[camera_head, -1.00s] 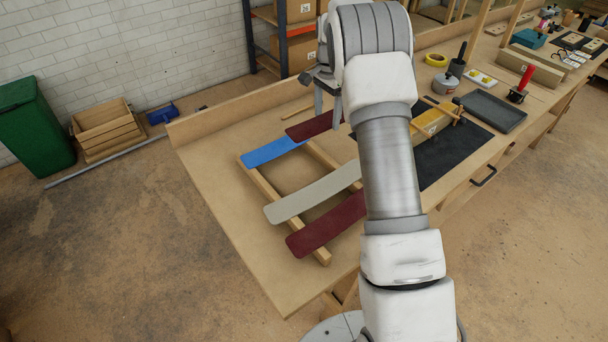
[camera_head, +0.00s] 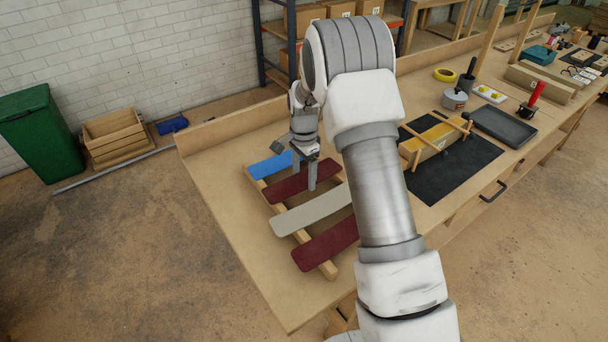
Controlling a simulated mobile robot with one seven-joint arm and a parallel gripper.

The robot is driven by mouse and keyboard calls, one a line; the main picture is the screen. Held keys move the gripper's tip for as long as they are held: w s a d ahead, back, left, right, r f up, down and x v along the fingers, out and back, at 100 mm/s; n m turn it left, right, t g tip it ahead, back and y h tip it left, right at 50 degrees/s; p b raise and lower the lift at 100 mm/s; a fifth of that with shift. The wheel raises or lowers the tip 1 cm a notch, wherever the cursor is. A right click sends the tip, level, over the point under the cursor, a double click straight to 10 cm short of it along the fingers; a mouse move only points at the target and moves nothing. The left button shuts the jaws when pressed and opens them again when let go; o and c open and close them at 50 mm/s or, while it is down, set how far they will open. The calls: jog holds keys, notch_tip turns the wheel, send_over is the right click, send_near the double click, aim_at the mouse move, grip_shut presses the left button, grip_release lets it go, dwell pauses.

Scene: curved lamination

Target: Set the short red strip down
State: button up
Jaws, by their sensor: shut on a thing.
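The short red strip (camera_head: 285,190) is dark red and lies roughly level over the wooden rack, between a blue strip (camera_head: 268,167) and a pale grey strip (camera_head: 311,210). My gripper (camera_head: 305,174) points down and is shut on this red strip toward its right part. Whether the strip touches the rack or hovers just above it, I cannot tell. A second dark red strip (camera_head: 325,246) lies at the front end of the rack. The right ends of the strips are partly hidden by my arm.
The wooden rack (camera_head: 327,269) lies on the workbench (camera_head: 235,220), whose left part is bare. Right of my arm are a black mat (camera_head: 452,178), a yellowish block (camera_head: 440,138) with wooden bars and a dark tray (camera_head: 498,125). A raised board edges the back.

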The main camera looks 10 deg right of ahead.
jog(key=shift+f, duration=0.1)
jog(key=shift+f, duration=0.15)
jog(key=o, duration=1.4)
